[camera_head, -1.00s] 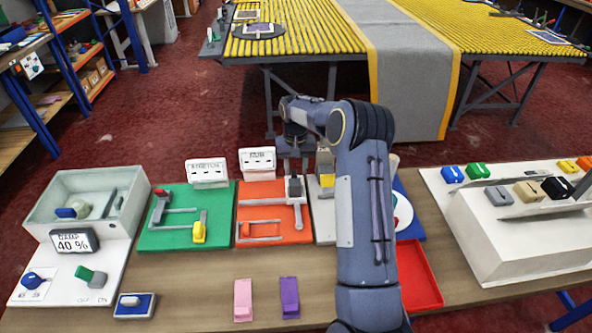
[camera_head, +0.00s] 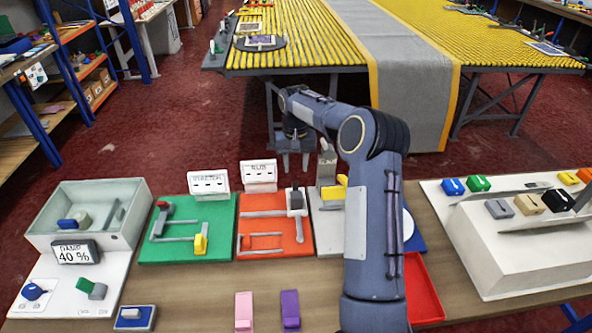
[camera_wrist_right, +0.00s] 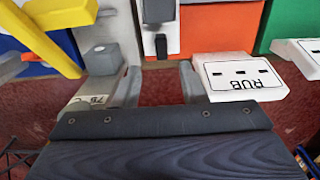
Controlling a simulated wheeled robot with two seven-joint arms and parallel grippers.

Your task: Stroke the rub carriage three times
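The rub carriage (camera_head: 296,205) is a pale block with a dark knob at the right end of the rails on the orange board (camera_head: 272,248). In the right wrist view the carriage (camera_wrist_right: 158,22) shows beyond my fingers. The RUB sign (camera_head: 259,174) stands behind the board, with several dark dashes on its face. It also shows upside down in the right wrist view (camera_wrist_right: 238,78). My right gripper (camera_head: 295,166) is open and empty, behind and above the carriage, apart from it. Its two fingers (camera_wrist_right: 158,86) frame bare red floor. My left gripper is not in view.
Left of the orange board is a green board (camera_head: 188,250) with a STRETCH sign (camera_head: 208,184). On its right is a grey plate (camera_head: 327,238) with a yellow lever (camera_head: 334,190). Pink (camera_head: 244,311) and purple (camera_head: 290,309) blocks lie in front. A red tray (camera_head: 424,290) stands right.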

